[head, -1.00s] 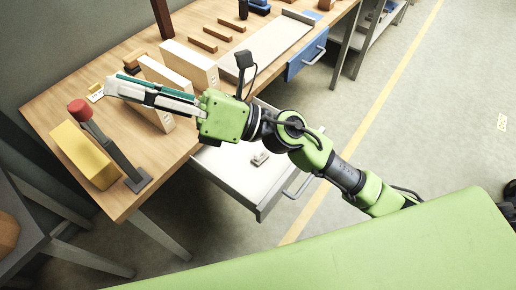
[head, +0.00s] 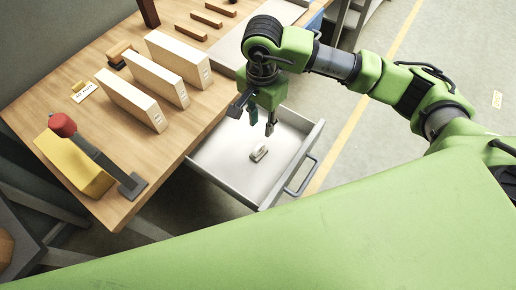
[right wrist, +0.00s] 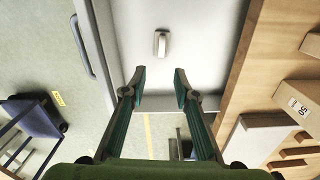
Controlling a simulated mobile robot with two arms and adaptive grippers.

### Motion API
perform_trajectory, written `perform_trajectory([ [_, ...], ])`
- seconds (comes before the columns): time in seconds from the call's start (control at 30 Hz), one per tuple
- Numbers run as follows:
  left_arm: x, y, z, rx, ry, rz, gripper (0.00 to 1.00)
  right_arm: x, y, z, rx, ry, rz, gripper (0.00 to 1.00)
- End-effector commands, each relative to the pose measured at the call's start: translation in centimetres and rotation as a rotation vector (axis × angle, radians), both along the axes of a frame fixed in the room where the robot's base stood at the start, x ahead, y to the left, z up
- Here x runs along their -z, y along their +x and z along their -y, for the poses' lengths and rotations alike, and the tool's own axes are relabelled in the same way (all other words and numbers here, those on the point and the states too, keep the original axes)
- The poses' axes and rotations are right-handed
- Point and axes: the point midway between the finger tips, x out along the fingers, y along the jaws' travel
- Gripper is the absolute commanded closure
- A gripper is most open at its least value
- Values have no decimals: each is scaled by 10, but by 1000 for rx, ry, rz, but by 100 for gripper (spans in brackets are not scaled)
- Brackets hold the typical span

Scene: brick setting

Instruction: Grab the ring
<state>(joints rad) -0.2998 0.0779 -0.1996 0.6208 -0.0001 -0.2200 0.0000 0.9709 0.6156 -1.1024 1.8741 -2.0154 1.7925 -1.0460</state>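A small pale object (head: 259,153), likely the ring, lies alone on the white floor of the open drawer (head: 220,163). It is too small to make out a hole. In the right wrist view this pale object (right wrist: 160,44) is ahead of the fingertips, roughly centred between them and apart from them. My right gripper (head: 253,118) points down over the drawer, open and empty. In the right wrist view my right gripper (right wrist: 159,85) shows its two fingers spread with a clear gap. My left gripper is not in view.
The drawer sticks out from the wooden table (head: 165,150), its grey handle (head: 302,176) on the outer side. Several upright pale boards (head: 178,62), a yellow block (head: 72,165) and a red-topped grey tool (head: 95,150) stand on the table. The floor beyond the drawer is clear.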

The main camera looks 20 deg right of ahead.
Motion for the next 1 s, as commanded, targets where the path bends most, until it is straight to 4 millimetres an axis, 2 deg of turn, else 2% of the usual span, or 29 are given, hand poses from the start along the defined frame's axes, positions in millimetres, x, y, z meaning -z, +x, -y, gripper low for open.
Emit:
perform_trajectory([
  [0.1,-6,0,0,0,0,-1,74,25,-3,-1,2,3,-9,72],
  [0.3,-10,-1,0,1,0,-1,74,58,-2,-1,2,3,-6,72],
  [0.57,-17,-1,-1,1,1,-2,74,77,-2,-5,1,6,-6,72],
  [0.7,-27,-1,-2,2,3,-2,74,98,-3,-9,1,5,-8,72],
  [0.8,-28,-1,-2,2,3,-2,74,113,-2,-8,1,6,-6,72],
  [1.0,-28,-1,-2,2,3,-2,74,121,-2,-8,0,6,-3,72],
])
